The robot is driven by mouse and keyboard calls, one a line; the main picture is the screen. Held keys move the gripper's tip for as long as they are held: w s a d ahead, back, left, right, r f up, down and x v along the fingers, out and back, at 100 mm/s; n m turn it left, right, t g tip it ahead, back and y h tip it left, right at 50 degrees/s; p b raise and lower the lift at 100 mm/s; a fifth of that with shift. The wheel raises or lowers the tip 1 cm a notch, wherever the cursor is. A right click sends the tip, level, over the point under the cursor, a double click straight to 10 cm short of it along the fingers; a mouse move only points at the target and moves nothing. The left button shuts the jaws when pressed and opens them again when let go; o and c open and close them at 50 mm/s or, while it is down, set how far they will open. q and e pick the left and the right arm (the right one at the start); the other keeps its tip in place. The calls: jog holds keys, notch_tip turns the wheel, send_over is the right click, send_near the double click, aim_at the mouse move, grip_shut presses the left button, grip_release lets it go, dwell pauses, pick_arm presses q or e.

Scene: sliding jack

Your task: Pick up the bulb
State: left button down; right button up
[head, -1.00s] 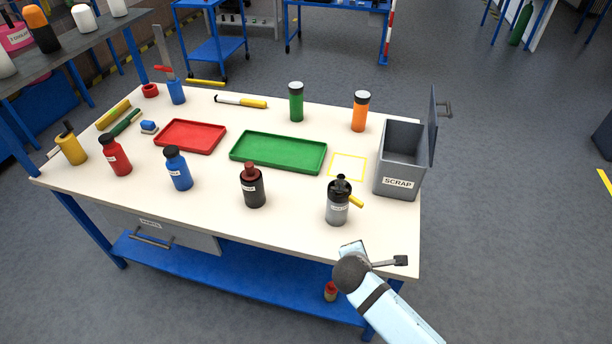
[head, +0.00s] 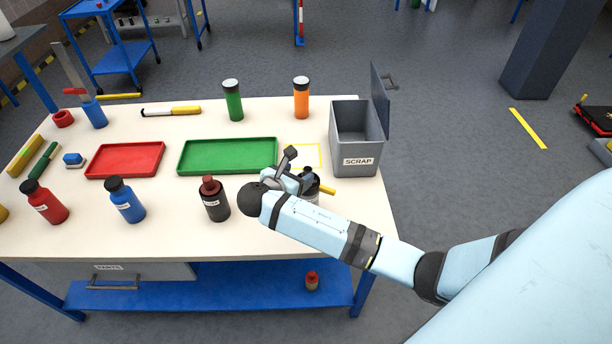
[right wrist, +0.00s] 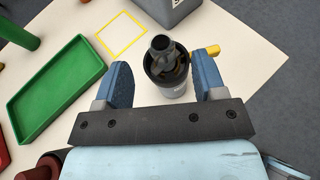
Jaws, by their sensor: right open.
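A grey pot (head: 313,198) with a black rim stands at the right front of the bench, largely hidden behind my right gripper in the head view. In the right wrist view the pot (right wrist: 174,90) shows a dark, round-ended piece (right wrist: 163,48), perhaps the bulb, standing up out of its mouth. A yellow piece (right wrist: 206,52) sticks out at the pot's right side. My right gripper (head: 297,170) is open and empty. Its blue fingers (right wrist: 165,72) lie left and right of the pot in the wrist picture, apart from it. My left gripper is not in view.
A grey SCRAP bin (head: 357,140) with a raised lid stands behind the pot. A dark bottle (head: 214,199) stands to its left. A green tray (head: 228,171) and an empty yellow outlined square (right wrist: 122,35) lie behind. Bare bench top lies right of the pot.

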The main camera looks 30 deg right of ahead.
aim_at(311, 168)
jog(key=x, duration=0.2)
jog(key=shift+w+d+f, duration=0.15)
jog(key=shift+d, duration=0.1)
jog(key=p+x, duration=0.1)
jog(key=x, duration=0.4)
jog(key=c, duration=1)
